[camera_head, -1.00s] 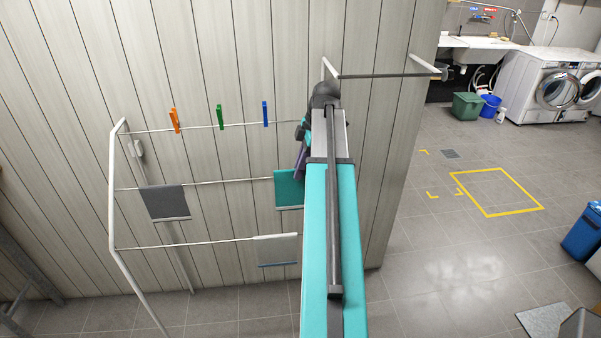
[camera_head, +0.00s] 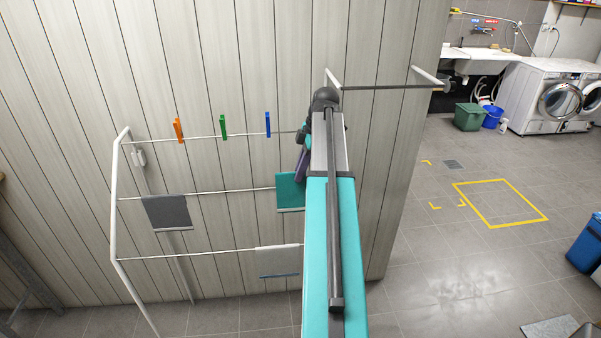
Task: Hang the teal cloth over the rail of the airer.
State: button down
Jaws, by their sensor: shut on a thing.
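The teal cloth (camera_head: 290,193) shows just left of my arm, in front of the airer's middle rail (camera_head: 230,190). Its upper edge appears above the line of that rail, and its lower edge hangs below it. I cannot tell whether it rests over the rail. The airer (camera_head: 117,200) has a white frame and stands against the panelled wall. My gripper (camera_head: 301,163) is largely hidden by my arm. Its purple part reaches down to the teal cloth, and it is shut on the cloth. The cloth's right side is hidden behind my arm.
Orange (camera_head: 178,130), green (camera_head: 223,127) and blue (camera_head: 268,124) pegs sit on the top rail. A dark grey cloth (camera_head: 167,212) hangs on the middle rail, a light grey cloth (camera_head: 277,262) on the lower one. A wall bracket bar (camera_head: 390,87) projects above right.

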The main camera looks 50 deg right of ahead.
jog(key=shift+w+d, duration=0.2)
dwell(1.9)
jog(key=shift+f+b, duration=1.15)
jog(key=shift+f, duration=1.65)
dwell(0.8)
jog(key=c, duration=1.7)
grip_release()
jog(key=shift+c, duration=0.2)
jog(key=shift+r, duration=0.15)
jog(key=shift+b+v, duration=1.5)
jog(key=shift+v, duration=5.3)
